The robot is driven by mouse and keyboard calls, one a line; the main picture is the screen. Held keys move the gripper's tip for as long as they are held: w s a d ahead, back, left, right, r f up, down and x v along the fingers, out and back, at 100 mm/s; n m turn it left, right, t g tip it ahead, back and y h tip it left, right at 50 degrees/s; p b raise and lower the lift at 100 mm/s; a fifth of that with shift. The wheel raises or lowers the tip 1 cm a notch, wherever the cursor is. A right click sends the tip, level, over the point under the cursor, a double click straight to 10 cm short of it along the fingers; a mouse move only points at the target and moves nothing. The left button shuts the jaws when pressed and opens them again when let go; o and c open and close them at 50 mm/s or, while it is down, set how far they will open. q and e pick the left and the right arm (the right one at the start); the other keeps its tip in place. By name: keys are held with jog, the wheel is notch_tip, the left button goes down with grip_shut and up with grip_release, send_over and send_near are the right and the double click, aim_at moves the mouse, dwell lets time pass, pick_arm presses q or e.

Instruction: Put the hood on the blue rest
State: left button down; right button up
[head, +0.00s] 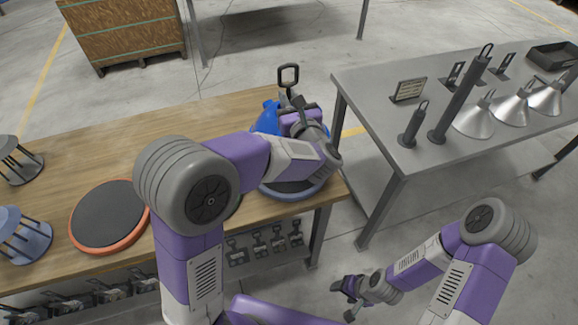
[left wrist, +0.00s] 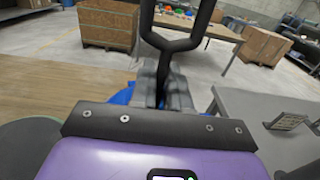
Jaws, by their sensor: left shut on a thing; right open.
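The hood (head: 268,119) is blue, with a black loop handle (head: 288,75) standing up above it. My left gripper (head: 293,100) is shut on the handle's stem. The handle also rises between the fingers in the left wrist view (left wrist: 178,45), with bits of blue hood (left wrist: 122,96) behind. The blue rest (head: 295,192) is a round dark pad with a blue rim at the wooden table's right end. The hood is over it, but my arm hides whether they touch. My right gripper (head: 350,289) is open and empty, low in front of the tables.
An orange-rimmed round rest (head: 108,214) lies on the wooden table (head: 90,150); another is mostly hidden behind my left arm. Slatted stands (head: 20,235) are at the left edge. A grey table (head: 400,150) at right holds metal hoods (head: 473,120), dark posts (head: 460,95) and a sign (head: 409,90).

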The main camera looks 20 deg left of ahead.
pick_arm(q)
notch_tip(320, 180, down, 10)
jog(key=shift+r+b, duration=0.1)
jog(key=shift+b, duration=0.95)
jog(key=shift+s, duration=0.1)
jog(key=c, duration=1.1)
grip_release()
jog(key=shift+d, duration=0.15)
jog(key=v, duration=1.2)
